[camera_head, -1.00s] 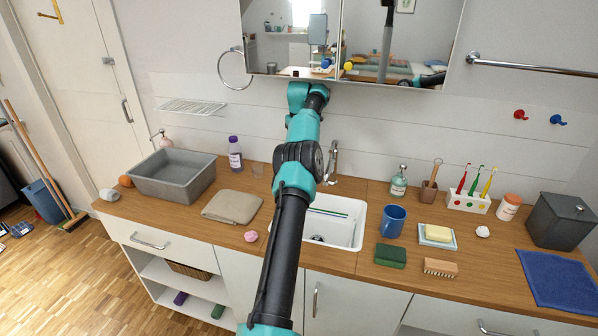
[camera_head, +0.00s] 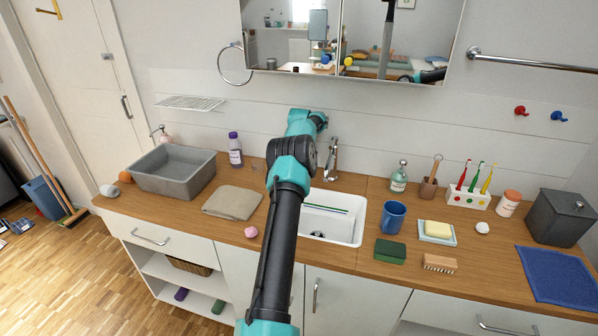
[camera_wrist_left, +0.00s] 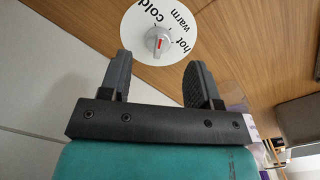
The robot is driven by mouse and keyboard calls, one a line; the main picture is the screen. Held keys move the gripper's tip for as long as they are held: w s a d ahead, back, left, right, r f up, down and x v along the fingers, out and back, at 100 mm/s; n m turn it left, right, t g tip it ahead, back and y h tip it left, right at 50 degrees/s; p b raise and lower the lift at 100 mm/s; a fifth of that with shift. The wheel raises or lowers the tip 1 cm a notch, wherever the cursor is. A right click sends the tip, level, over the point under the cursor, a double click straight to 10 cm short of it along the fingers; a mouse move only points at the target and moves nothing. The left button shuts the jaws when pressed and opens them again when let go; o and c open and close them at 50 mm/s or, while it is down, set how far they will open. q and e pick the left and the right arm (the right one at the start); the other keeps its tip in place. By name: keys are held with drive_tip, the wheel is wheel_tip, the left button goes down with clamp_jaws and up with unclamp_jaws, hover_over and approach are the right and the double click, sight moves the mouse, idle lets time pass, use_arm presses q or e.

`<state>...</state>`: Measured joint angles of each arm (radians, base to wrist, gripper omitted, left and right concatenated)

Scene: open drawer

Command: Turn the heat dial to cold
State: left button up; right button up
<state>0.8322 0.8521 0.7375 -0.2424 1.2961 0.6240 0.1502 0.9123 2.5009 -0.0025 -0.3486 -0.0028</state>
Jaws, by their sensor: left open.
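The heat dial shows only in the left wrist view. It is a round white plate (camera_wrist_left: 184,30) marked cold, warm and hot, set on a wood surface. A grey knob (camera_wrist_left: 158,40) with a red mark sits at its middle; I cannot tell for certain which word the mark points at. My left gripper (camera_wrist_left: 160,68) is open and empty. Its two dark fingers point toward the dial, and the knob shows beyond and between the fingertips, apart from them. In the head view my left arm reaches over the sink to the wall; its gripper is hidden there. My right gripper is not in view.
The sink (camera_head: 345,231) and faucet (camera_head: 330,158) lie right of my arm. A grey basin (camera_head: 173,170), purple bottle (camera_head: 235,150) and folded cloth (camera_head: 232,203) stand left. A blue mug (camera_head: 393,218) and several toiletries stand right. The mirror cabinet (camera_head: 390,75) hangs above.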

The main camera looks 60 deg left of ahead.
use_arm(q)
drive_tip(key=shift+f, duration=2.75)
drive_tip(key=shift+c, duration=0.2)
drive_tip(key=c, duration=0.8)
drive_tip(key=shift+w+n, duration=0.2)
drive_tip(key=shift+n, duration=2.2)
drive_tip(key=o, duration=0.8)
drive_tip(key=shift+o, duration=0.2)
